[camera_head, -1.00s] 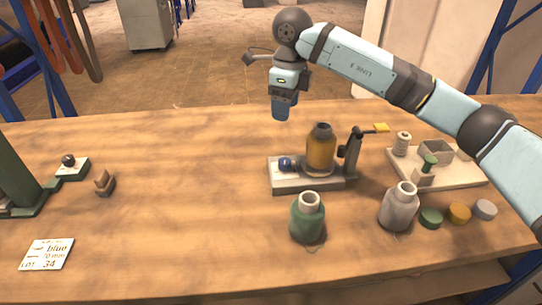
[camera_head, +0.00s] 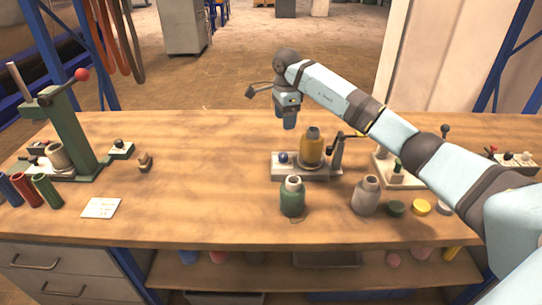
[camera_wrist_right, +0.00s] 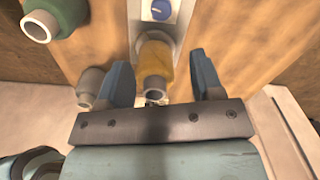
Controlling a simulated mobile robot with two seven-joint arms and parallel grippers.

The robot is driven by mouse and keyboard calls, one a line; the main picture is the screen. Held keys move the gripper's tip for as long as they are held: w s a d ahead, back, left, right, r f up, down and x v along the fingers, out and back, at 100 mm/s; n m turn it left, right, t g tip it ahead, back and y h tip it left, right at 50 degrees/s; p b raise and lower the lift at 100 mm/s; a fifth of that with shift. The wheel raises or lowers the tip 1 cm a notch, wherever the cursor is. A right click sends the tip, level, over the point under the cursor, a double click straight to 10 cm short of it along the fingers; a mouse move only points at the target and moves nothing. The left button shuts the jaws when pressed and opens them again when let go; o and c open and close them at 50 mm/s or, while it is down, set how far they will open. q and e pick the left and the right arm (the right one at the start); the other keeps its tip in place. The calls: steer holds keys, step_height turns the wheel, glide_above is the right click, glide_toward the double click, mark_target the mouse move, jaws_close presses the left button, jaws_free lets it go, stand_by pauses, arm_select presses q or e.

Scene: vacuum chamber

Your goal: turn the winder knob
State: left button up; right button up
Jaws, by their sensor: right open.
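In the right wrist view the blue knob (camera_wrist_right: 161,10) shows at the top edge, beyond the amber bottle (camera_wrist_right: 156,66). My right gripper (camera_head: 289,124) is open and empty, above and behind the plate. In the right wrist view its fingers (camera_wrist_right: 160,60) frame the amber bottle without visible contact. My left gripper is out of view.
A green press (camera_head: 72,125) and coloured tubes stand at far left. The table between press and plate is mostly clear.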

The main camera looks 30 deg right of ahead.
mark_target(284, 154)
step_height(284, 154, down, 14)
steer(key=shift+w, duration=0.15)
stand_by(0.3)
steer(key=shift+d, duration=0.1)
steer(key=c, duration=0.9)
